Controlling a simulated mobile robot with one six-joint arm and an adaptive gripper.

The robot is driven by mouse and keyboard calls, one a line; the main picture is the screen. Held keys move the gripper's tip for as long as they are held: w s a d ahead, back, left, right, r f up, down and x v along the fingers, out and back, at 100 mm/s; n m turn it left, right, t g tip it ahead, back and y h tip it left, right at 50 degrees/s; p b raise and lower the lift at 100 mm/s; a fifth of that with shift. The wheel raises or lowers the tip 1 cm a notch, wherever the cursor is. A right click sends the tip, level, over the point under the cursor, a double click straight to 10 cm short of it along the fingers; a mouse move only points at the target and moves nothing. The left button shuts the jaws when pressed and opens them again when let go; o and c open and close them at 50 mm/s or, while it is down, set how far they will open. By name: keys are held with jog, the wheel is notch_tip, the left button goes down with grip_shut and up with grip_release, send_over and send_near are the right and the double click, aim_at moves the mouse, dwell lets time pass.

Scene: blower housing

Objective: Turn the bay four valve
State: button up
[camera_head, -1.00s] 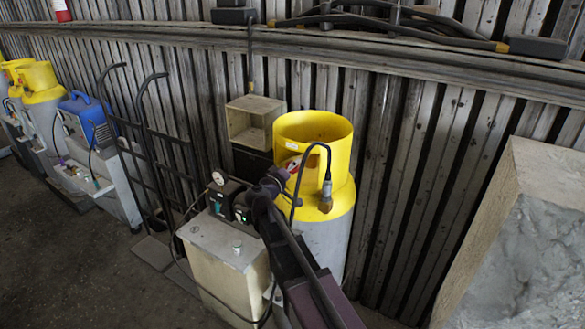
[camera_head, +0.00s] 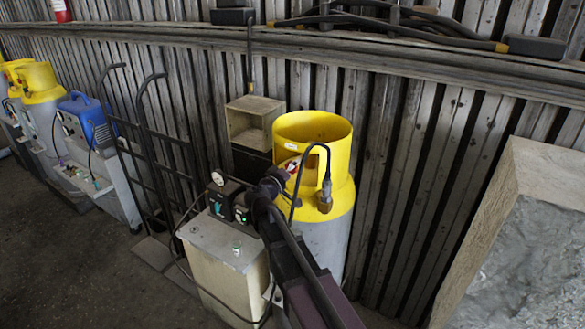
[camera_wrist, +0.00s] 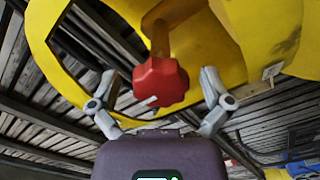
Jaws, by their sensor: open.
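In the wrist view a red star-shaped valve knob (camera_wrist: 160,84) sits on a brownish stem inside the opening of a yellow collar (camera_wrist: 265,30). My gripper (camera_wrist: 158,76) is open, with one grey finger on each side of the knob. A gap shows between the knob and each finger. In the head view my gripper (camera_head: 272,184) is at the left side of the yellow-topped grey cylinder (camera_head: 330,235). No bay number can be read.
A black hose with a brass fitting (camera_head: 325,197) hangs at the cylinder's front. A beige box (camera_head: 222,262) with a gauge and small units stands left of it. A hand truck (camera_head: 150,150) is further left, and a large stone-like block (camera_head: 515,240) is at right.

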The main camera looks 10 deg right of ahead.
jog(key=shift+s, duration=0.1)
jog(key=v, duration=1.2)
dwell(0.4)
jog(key=s+d+f+m+g+y+b, duration=0.1)
jog(key=s+d+f+m+g+b, duration=0.2)
jog(key=d+f, duration=0.4)
jog(key=s+d+f+g+y+b, duration=0.1)
jog(key=s+d+f+g+b, duration=0.15)
jog(key=d+f+g, duration=0.5)
jog(key=s+f+g+y+b, duration=0.4)
jog(key=s+f+y, duration=0.4)
jog(key=s+f, duration=0.4)
notch_tip(320, 180, down, 3)
jog(key=shift+s+r+m+y+b, duration=0.2)
jog(key=shift+s+m+y+b, duration=0.1)
jog(key=shift+s+y+b, duration=0.15)
jog(key=shift+w+d, duration=0.1)
jog(key=shift+w, duration=0.05)
